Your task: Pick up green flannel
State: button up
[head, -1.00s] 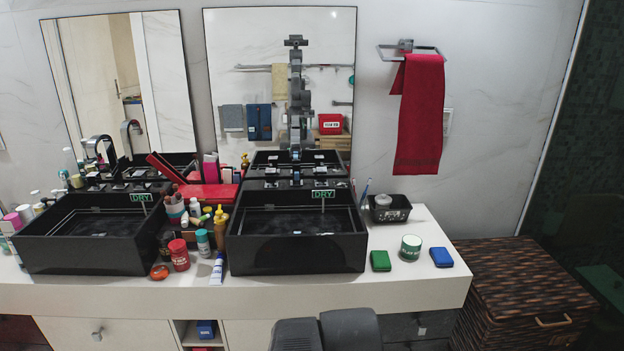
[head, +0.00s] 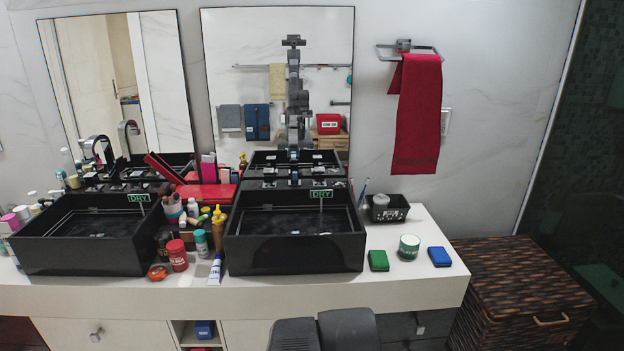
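A small folded green flannel (head: 378,260) lies flat on the white counter, just right of the right-hand black sink (head: 295,254). A green and white jar (head: 409,247) stands to its right, with a small gap. A similar folded blue cloth (head: 440,257) lies beyond the jar. Only dark grey parts of my own arm show at the bottom edge, below the counter front. My gripper's fingers cannot be made out, either directly or in the mirror reflection.
A black basket (head: 389,209) stands behind the flannel, near the wall. Bottles and jars crowd the counter between the two sinks. A red towel (head: 416,115) hangs above on a wall ring. A brown wicker hamper (head: 522,290) stands right of the counter (head: 400,290).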

aim_at(380, 260)
jog(key=i+l+u, duration=0.2)
jog(key=l+u, duration=0.15)
jog(key=l, duration=0.15)
jog(key=i+l+u, duration=0.1)
jog(key=l+u, duration=0.25)
jog(key=l, duration=0.2)
jog(key=l+u, duration=0.35)
jog(key=l, duration=0.2)
jog(key=i, duration=0.05)
